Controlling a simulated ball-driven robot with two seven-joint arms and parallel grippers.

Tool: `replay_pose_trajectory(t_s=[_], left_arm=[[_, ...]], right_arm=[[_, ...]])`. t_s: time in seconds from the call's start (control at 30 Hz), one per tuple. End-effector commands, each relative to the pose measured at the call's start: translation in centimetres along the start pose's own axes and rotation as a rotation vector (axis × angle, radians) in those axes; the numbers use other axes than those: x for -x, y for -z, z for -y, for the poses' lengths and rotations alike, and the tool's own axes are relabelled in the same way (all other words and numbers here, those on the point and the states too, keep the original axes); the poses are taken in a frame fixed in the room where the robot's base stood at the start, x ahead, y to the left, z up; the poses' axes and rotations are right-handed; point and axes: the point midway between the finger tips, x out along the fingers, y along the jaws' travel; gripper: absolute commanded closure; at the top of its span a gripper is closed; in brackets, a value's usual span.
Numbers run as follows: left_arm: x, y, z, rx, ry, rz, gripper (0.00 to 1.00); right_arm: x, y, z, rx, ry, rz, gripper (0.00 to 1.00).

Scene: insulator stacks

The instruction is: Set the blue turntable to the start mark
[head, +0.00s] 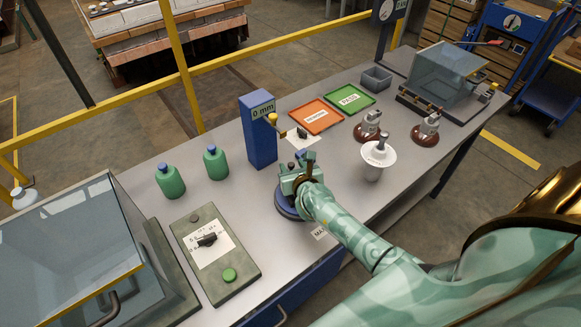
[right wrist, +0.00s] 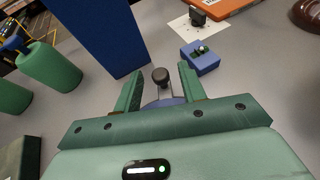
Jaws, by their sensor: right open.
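The blue turntable (head: 287,207) is a low round disc on the bench, mostly covered by my right gripper (head: 298,176) in the head view. In the right wrist view only a sliver of the blue disc (right wrist: 175,101) shows between the fingers. A black knob (right wrist: 160,75) on a grey bar stands over it. My right gripper (right wrist: 161,72) is open, one finger on each side of the knob; contact cannot be told. A small blue block (right wrist: 203,58) lies just beyond the right finger. I cannot make out the start mark. My left gripper is not in view.
A tall blue column reading "0 mm" (head: 259,140) stands close behind the turntable. Green bottles (head: 170,181) and a switch box (head: 213,255) are to the left. Orange (head: 315,116) and green (head: 348,97) trays lie behind.

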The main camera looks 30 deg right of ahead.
Motion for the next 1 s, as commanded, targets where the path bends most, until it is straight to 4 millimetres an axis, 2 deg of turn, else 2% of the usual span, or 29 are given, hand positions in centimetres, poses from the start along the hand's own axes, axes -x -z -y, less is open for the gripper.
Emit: replay_pose_trajectory(t_s=[0.13,0.47,0.57,0.6,0.63,1.0], left_arm=[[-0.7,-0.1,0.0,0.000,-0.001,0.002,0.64],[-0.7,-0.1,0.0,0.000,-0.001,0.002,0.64],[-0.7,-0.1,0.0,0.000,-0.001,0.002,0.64],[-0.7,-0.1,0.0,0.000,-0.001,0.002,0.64],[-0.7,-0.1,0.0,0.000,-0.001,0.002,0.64],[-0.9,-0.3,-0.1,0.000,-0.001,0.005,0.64]], right_arm=[[-1.6,0.1,0.0,0.000,0.000,-0.001,0.59],[-2.0,-0.1,0.0,-0.001,0.000,0.000,0.59],[-1.9,0.0,0.0,0.000,0.000,0.000,0.84],[-1.9,0.0,0.0,0.000,0.000,0.000,0.95],[-1.9,0.0,0.0,0.000,0.000,0.000,1.00],[-2.0,0.0,0.2,-0.016,0.034,0.000,1.00]])
